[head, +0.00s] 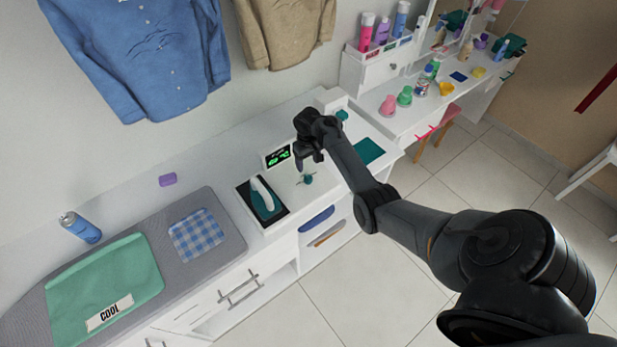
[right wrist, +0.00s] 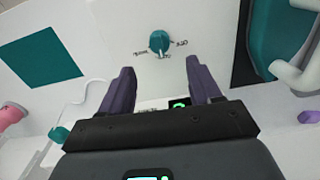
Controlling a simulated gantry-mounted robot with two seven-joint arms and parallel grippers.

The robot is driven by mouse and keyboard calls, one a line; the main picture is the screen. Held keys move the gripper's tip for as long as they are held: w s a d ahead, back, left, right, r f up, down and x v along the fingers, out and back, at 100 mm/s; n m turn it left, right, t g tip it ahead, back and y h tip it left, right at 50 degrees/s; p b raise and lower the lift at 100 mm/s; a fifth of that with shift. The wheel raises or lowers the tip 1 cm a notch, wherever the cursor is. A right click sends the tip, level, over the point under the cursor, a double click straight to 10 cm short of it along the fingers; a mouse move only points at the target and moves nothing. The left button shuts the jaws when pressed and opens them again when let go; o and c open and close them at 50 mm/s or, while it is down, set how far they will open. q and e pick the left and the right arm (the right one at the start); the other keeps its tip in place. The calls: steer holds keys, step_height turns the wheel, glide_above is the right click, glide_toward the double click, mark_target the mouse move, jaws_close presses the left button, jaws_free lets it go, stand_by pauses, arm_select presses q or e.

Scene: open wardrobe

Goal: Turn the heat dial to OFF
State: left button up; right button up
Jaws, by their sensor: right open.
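The heat dial is a small teal knob (head: 307,179) on the white counter panel, to the right of the iron. In the right wrist view the dial (right wrist: 158,41) has small dark labels around it, too small and turned to read surely; its exact setting I cannot tell. My right gripper (head: 308,158) hangs just above and behind the dial in the head view. In the right wrist view its two purple fingers (right wrist: 161,68) are apart with nothing between them, and the dial shows beyond their tips. My left gripper is not in view.
A teal and white iron (head: 264,198) stands on a dark pad left of the dial. A black display with green digits (head: 277,156) is behind. A grey ironing pad (head: 222,240) holds a green cloth (head: 105,280). A teal mat (head: 368,151) lies to the right.

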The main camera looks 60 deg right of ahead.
mark_target(308, 176)
step_height(308, 176, down, 9)
steer(key=b, duration=0.2)
steer(key=shift+b, duration=0.3)
steer(key=c, duration=1)
steer(key=shift+c, duration=0.2)
